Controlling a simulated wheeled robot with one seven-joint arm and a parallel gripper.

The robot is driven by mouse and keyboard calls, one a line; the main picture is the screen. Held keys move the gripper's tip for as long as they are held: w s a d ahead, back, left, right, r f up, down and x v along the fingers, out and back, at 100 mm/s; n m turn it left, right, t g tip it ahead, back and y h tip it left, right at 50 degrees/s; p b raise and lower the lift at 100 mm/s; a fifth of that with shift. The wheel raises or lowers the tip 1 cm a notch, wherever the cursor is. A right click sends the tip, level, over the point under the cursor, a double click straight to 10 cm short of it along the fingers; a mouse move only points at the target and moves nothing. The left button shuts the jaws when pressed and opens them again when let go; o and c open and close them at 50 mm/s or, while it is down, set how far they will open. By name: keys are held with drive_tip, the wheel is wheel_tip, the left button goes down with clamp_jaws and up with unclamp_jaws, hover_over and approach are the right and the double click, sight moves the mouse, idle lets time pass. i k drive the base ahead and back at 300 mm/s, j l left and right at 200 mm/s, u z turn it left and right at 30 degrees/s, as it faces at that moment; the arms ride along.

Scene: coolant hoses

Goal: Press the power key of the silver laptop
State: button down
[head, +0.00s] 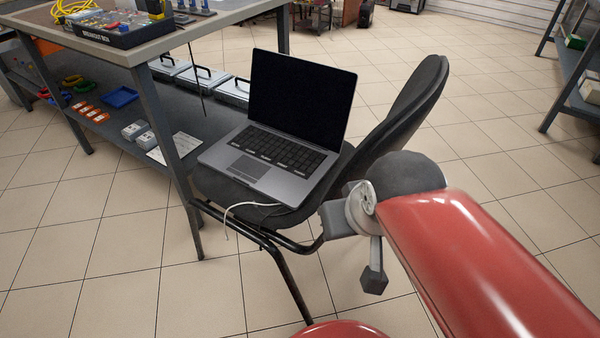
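The silver laptop (250,170) lies open on the seat of a black chair (418,95). Its screen (302,98) is dark and faces the front left. Its black keyboard (277,149) is uncovered, with the touchpad (249,167) at the front. The single power key is too small to pick out. My gripper (356,252) is in front and to the right of the laptop, at the end of my red arm, apart from the keyboard. A grey block and a dark-tipped finger show; their opening is unclear. I see nothing held.
A white cable (240,206) hangs over the seat's front edge. Another shelf unit (578,55) is at far right. Tiled floor (100,262) is clear in front.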

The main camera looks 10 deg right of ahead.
sight(298, 171)
drive_tip(key=z, duration=1.9)
drive_tip(key=k+j, duration=0.5)
drive_tip(key=k, duration=0.15)
drive_tip(key=k+j, duration=0.45)
drive_tip(key=k, duration=0.15)
drive_tip(key=i, duration=0.45)
drive_tip(key=z, duration=0.05)
